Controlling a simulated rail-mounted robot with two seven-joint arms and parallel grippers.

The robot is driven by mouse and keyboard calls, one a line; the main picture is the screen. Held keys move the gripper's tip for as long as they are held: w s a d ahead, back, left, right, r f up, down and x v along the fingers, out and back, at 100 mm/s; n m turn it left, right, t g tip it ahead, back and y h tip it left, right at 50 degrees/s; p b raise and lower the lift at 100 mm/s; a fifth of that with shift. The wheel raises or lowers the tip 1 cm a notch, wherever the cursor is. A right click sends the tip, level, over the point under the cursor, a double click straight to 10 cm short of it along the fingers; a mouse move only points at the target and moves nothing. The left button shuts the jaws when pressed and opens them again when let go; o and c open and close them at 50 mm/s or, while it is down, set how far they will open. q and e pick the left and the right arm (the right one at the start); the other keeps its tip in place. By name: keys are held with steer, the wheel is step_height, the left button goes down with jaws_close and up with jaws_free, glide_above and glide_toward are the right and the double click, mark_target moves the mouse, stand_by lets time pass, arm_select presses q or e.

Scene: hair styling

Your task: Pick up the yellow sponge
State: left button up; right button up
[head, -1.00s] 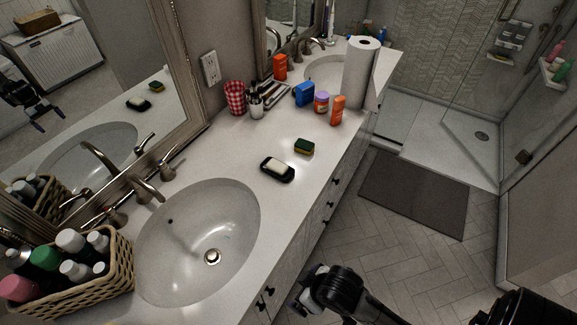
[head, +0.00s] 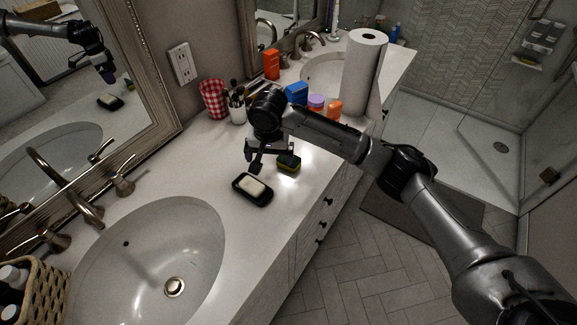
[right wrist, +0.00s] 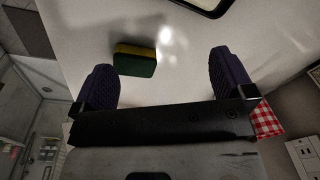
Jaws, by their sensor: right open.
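The yellow sponge (head: 289,163) with its dark green side lies on the white counter, just beyond the black soap dish (head: 252,189) with a pale soap bar. My right gripper (head: 266,166) is above the counter, just left of the sponge in the head view. In the right wrist view the sponge (right wrist: 135,59) shows ahead of the two purple fingertips, nearer the left one. My right gripper (right wrist: 170,78) is open with nothing between its fingers. My left gripper is not in view.
A paper towel roll (head: 361,72), an orange bottle (head: 334,109), a blue box (head: 296,93) and a red checked cup (head: 214,99) stand behind. The sink (head: 148,265) is at front left. The counter's front edge is close to the sponge.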

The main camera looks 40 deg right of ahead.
steer(key=w+d+r+m+g+b, duration=0.1)
steer(key=d+r+m, duration=0.4)
steer(key=d, duration=0.2)
steer(key=f, duration=0.4)
steer(key=d+f+p, duration=0.1)
steer(key=f, duration=0.1)
steer(key=shift+w+f, duration=0.1)
steer(key=shift+w, duration=0.1)
steer(key=shift+f, duration=0.75)
step_height(320, 180, down, 4)
steer(key=shift+s+d+f+p, duration=0.1)
steer(key=shift+f+p, duration=0.15)
steer(key=shift+p, duration=0.65)
steer(key=shift+f, duration=0.35)
steer(key=shift+c, duration=0.4)
